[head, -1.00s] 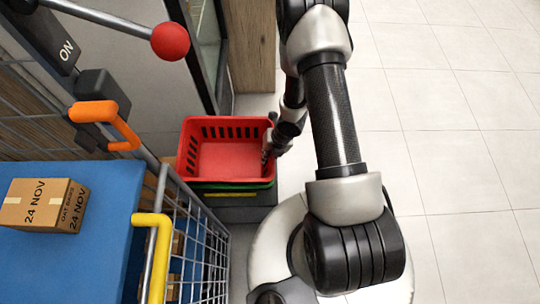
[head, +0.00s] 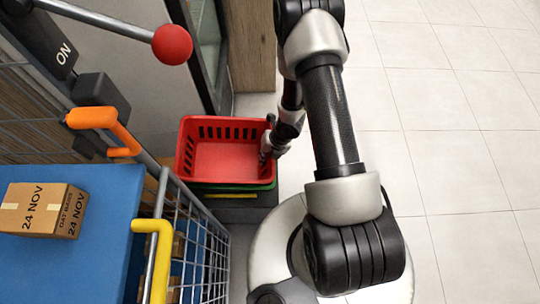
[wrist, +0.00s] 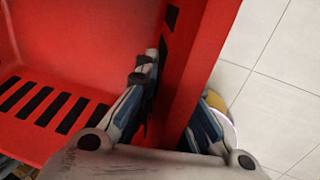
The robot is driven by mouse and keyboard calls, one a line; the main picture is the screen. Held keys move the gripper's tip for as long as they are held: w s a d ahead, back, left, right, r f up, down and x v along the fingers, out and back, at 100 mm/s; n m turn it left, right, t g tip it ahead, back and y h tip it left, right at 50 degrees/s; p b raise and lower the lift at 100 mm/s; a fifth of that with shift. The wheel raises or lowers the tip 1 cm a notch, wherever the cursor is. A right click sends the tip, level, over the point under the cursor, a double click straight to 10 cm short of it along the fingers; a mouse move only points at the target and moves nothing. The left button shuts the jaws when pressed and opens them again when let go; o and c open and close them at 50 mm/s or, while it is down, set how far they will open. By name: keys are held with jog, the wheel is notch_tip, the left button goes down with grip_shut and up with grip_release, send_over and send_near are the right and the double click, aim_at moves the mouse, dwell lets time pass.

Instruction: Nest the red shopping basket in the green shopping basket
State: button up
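The red shopping basket (head: 228,160) stands upright on top of a stack beside the trolley in the head view. The green basket's rim (head: 262,187) shows as a thin strip just under the red one; the rest of it is hidden. The red basket's inside and slotted wall also show in the wrist view (wrist: 60,60). My gripper (head: 267,152) is at the red basket's right wall. In the wrist view its fingers (wrist: 178,100) straddle that wall, one inside and one outside, and look closed against it. How deep the red basket sits in the green one is hidden.
A yellow strip (head: 215,195) and a dark base lie under the green rim. A wire trolley (head: 205,255) with a yellow handle (head: 155,240) stands close in front. A carton (head: 42,209) lies on a blue surface at left. Tiled floor (head: 455,150) is free on the right.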

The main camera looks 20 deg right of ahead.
jog(key=shift+o, duration=1)
jog(key=shift+s+a+f+g, duration=0.1)
jog(key=shift+a+f+g, duration=0.1)
jog(key=shift+f, duration=0.35)
jog(key=shift+a+f+g, duration=0.1)
jog(key=shift+a+f, duration=0.1)
jog(key=shift+f, duration=0.35)
jog(key=shift+s, duration=0.2)
jog(key=shift+r, duration=0.15)
jog(key=shift+d+r, duration=0.15)
jog(key=shift+r, duration=0.15)
jog(key=v, duration=1.2)
jog(key=shift+w+p, duration=0.3)
jog(key=shift+w, duration=0.1)
